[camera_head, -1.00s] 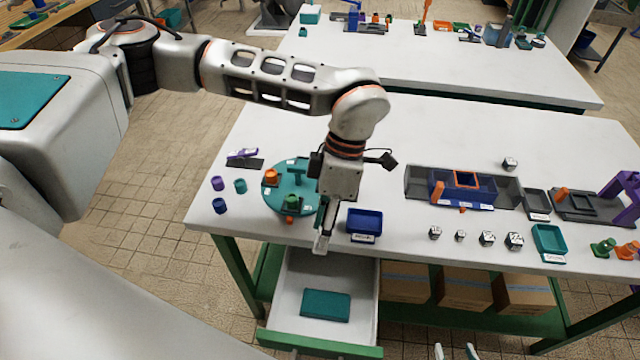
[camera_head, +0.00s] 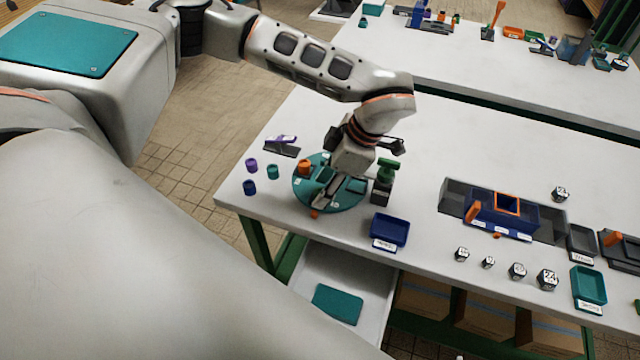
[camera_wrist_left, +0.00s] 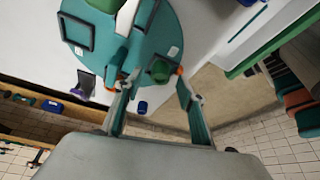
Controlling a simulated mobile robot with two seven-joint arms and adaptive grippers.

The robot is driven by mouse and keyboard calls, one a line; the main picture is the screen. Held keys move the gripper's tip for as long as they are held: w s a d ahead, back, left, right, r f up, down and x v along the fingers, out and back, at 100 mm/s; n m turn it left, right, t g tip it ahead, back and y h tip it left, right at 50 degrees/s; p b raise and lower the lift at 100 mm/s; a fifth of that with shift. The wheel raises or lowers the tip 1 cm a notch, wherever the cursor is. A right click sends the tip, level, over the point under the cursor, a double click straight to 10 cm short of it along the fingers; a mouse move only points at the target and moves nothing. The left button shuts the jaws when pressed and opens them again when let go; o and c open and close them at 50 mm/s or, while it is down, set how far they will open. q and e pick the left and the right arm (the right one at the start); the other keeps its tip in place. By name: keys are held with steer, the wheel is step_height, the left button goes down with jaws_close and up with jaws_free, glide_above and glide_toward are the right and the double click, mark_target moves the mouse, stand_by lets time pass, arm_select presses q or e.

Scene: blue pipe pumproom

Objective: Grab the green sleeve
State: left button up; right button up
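In the head view my left gripper (camera_head: 325,203) points down over the teal plate (camera_head: 358,203) and hides the sleeve. My right gripper is not in view.
An orange sleeve (camera_head: 304,167) sits on the plate's back left. A dark stand with a green top (camera_head: 386,168) is close right of the gripper. A blue tray (camera_head: 390,229) lies in front. Purple, teal and blue cylinders (camera_head: 250,187) stand left. An open drawer (camera_head: 370,287) is below.

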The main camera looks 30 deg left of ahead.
arm_select(q)
steer(key=shift+a+f, duration=0.1)
steer(key=shift+f, duration=0.2)
jaws_close()
steer(key=shift+r, duration=0.1)
